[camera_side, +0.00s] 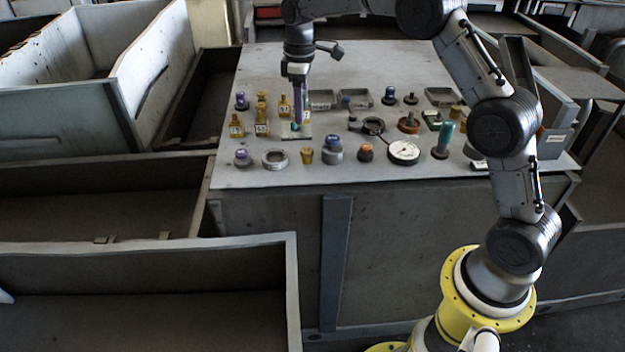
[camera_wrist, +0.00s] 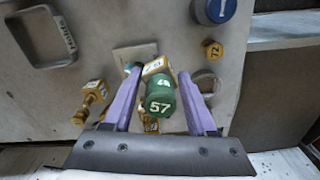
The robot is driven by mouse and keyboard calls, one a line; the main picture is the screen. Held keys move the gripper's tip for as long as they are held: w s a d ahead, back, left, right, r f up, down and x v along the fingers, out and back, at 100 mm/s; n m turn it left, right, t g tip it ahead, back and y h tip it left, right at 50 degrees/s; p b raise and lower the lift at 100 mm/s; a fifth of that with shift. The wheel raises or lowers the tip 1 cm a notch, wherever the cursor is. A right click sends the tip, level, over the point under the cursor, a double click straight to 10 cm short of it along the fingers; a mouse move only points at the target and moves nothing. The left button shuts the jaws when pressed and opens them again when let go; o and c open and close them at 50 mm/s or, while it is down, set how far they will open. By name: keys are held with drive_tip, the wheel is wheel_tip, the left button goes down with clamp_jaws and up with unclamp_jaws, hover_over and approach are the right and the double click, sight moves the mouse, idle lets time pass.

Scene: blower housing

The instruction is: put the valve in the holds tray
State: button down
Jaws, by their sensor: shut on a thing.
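My gripper (camera_side: 298,122) points down over the left part of the table, above a small pale plate (camera_side: 290,136). In the wrist view my gripper (camera_wrist: 159,72) has its purple fingers closed in on a valve (camera_wrist: 160,97) with a green cap marked 57 and a brass, tagged body. In the side view the fingers mostly hide this valve. Small grey trays stand at the back: one at left (camera_side: 322,106), one beside it (camera_side: 357,104) and one further right (camera_side: 440,104).
Brass valves (camera_side: 237,125) stand close left of my gripper. In front are a ring (camera_side: 274,165), a small brass part (camera_side: 306,157) and a blue-capped jar (camera_side: 332,155). A round gauge (camera_side: 403,152) lies right of them. The table's back strip (camera_side: 390,62) is clear.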

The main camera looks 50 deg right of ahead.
drive_tip(key=m, duration=0.1)
drive_tip(key=w+r+m, duration=0.1)
drive_tip(key=m, duration=0.1)
drive_tip(key=shift+w, duration=0.15)
drive_tip(key=shift+r+m, duration=0.15)
drive_tip(key=shift+m, duration=1.45)
drive_tip(key=n, duration=0.2)
drive_tip(key=shift+n, duration=0.3)
drive_tip(key=n, duration=0.1)
drive_tip(key=s+f+n, duration=0.1)
drive_tip(key=n, duration=0.1)
drive_tip(key=shift+s, duration=0.15)
drive_tip(key=s+d+r+n, duration=0.2)
drive_tip(key=s+d+n, duration=0.1)
drive_tip(key=s, duration=0.4)
drive_tip(key=s+d+r+n, duration=0.3)
drive_tip(key=s+n, duration=0.3)
drive_tip(key=s, duration=0.2)
drive_tip(key=s+d+r+n, duration=0.3)
drive_tip(key=s+n, duration=0.2)
drive_tip(key=s, duration=0.3)
drive_tip(key=shift+d, duration=0.3)
